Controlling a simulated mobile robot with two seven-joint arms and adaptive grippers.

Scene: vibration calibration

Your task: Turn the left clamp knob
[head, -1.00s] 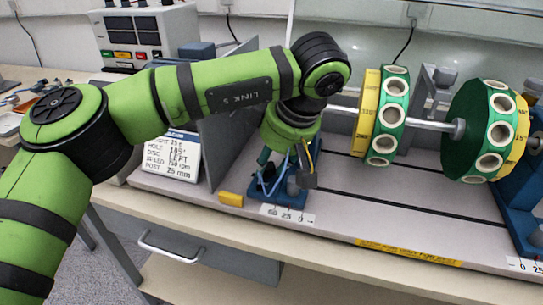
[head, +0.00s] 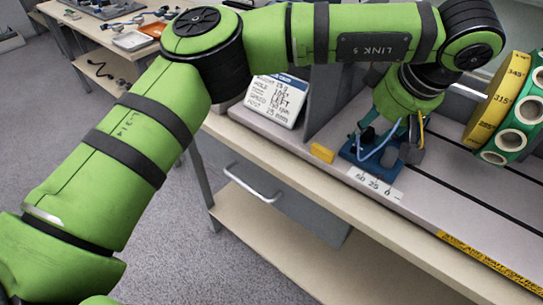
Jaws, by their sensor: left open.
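My left gripper (head: 393,142) is open and points down at a blue clamp base (head: 357,152) at the near edge of the grey bed. The gripper and its cables cover most of this base. I cannot make out the left clamp knob, nor whether the fingers touch it. A small scale label (head: 375,184) lies in front of the base. A white card (head: 276,99) with handwritten settings, including "LEFT", leans behind and to the left. My right gripper is out of view.
A disc with a yellow degree ring and green holed rim (head: 503,112) stands at the right edge. A yellow block (head: 322,153) lies left of the base. A grey drawer (head: 270,190) hangs under the bench. A second table (head: 90,45) with tools stands at the far left.

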